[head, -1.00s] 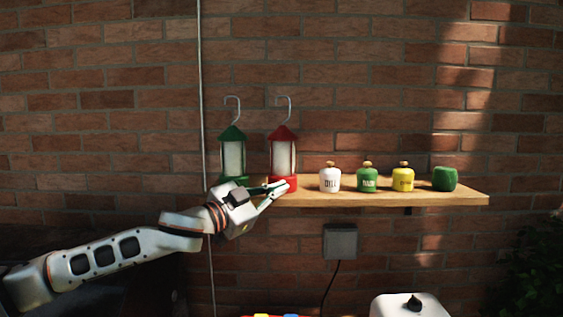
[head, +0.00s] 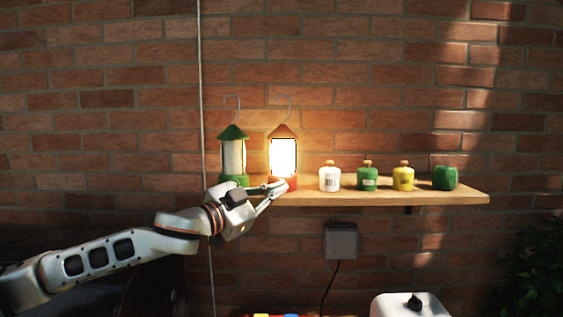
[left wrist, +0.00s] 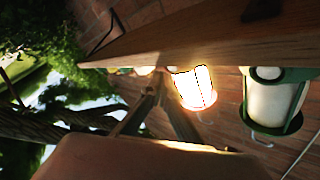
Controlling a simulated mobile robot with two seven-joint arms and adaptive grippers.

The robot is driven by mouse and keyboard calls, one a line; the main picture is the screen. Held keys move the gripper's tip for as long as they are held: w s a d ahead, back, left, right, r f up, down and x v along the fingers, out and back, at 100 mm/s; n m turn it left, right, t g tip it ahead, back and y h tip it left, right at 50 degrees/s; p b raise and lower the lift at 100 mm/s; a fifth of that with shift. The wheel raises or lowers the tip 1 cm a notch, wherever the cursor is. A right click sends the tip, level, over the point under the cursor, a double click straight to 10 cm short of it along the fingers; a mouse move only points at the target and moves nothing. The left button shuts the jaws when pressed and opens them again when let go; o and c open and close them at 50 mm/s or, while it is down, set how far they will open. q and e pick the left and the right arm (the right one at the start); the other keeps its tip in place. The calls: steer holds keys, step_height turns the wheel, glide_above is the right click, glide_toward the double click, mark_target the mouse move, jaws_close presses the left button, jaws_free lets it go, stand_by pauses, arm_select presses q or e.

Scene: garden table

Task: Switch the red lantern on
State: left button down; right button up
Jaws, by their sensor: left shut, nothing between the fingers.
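The red lantern (head: 283,156) stands upright on the wooden shelf (head: 400,197) in the head view and glows brightly. Its glowing glass also shows in the left wrist view (left wrist: 194,90). My left gripper (head: 279,187) is shut and empty, with its fingertips at the front of the lantern's red base; whether they touch it I cannot tell. In the left wrist view the fingers (left wrist: 158,90) point towards the lantern. My right gripper is not in view.
A green lantern (head: 234,157), unlit, stands just left of the red one and also shows in the left wrist view (left wrist: 275,97). White (head: 330,178), green (head: 367,178) and yellow (head: 403,178) jars and a green block (head: 445,178) stand to the right. A brick wall is behind.

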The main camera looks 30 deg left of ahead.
arm_select(q)
steer(key=s, duration=0.1)
steer(key=s+d+b, duration=0.1)
steer(key=s, duration=0.1)
steer(key=s+d+b, duration=0.1)
steer(key=s, duration=0.1)
steer(key=shift+d, duration=0.25)
stand_by(0.5)
steer(key=shift+s+f, duration=0.1)
steer(key=shift+s, duration=0.05)
